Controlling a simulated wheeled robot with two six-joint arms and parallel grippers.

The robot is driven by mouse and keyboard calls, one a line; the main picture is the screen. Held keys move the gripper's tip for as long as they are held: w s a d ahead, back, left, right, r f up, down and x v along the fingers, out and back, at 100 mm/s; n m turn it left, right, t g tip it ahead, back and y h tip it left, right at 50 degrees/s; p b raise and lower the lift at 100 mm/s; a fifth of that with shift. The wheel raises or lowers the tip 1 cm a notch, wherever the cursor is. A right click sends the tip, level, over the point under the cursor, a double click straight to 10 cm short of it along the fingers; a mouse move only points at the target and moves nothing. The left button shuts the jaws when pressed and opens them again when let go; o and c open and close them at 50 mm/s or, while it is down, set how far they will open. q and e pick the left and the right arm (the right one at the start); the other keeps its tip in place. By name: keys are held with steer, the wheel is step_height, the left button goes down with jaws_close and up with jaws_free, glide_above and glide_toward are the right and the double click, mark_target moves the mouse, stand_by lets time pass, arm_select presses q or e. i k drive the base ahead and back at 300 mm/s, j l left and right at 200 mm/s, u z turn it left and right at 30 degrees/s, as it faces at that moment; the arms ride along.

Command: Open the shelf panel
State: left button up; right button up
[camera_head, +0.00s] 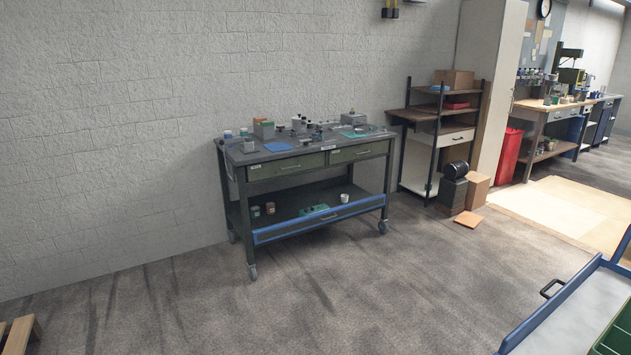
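A dark workshop cart (235,215) on casters stands against the block wall. A long blue panel (300,230) runs along the front edge of its lower shelf, with a small handle near its middle. The panel looks upright; I cannot tell whether it is latched. Behind it on the lower shelf are small cans (270,208), a green item (314,211) and a white cup (344,198). Two green drawers (285,166) above look shut. Neither of my grippers is in view.
Small parts and a blue mat (278,146) lie on the cart top. A shelf unit (436,130) and cardboard boxes (477,190) stand right of the cart. A blue-edged cart (575,305) fills the lower right corner. The floor in front is clear.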

mark_target(269, 233)
steer(key=i+j+u, duration=0.15)
steer(key=i, duration=0.7)
steer(key=i+j+u, duration=0.15)
steer(key=i, duration=0.7)
steer(key=i+l+z, duration=0.25)
steer(key=i+z, duration=0.15)
steer(key=i, duration=0.2)
steer(key=i+l+z, duration=0.1)
steer(key=i+z, duration=0.3)
steer(key=i, duration=0.15)
steer(key=i+j+z, duration=0.15)
steer(key=i+z, duration=0.2)
steer(key=i, duration=0.25)
